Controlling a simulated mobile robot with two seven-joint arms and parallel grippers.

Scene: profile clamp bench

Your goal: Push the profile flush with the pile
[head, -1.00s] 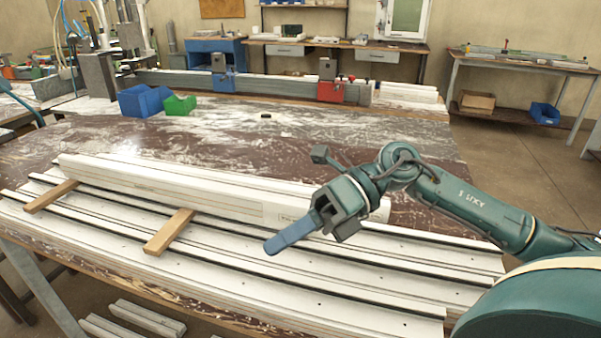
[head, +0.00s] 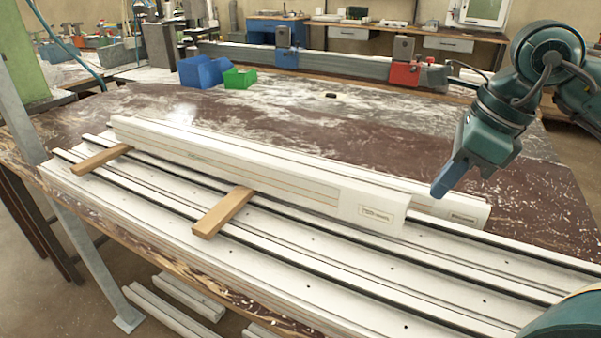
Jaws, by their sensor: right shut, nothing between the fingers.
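A long white profile (head: 270,178) lies in front on two wooden strips, its labelled right end facing the right. Behind it lies a second white profile (head: 450,208), whose right end sticks out farther right, so the two ends are not flush. Both lie above the pile of long white profiles with black grooves (head: 310,262) on the table. My right gripper (head: 441,186) is shut and empty, its blue fingers pointing down-left. In the picture it is just above the rear profile's right end; whether it touches is unclear. My left gripper is not in view.
The wooden strips (head: 103,158) and (head: 222,212) jut out toward the front. Blue and green bins (head: 240,79) and a long clamp rail with a red clamp (head: 405,72) stand farther back. The brown tabletop (head: 320,122) behind the profiles is mostly clear.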

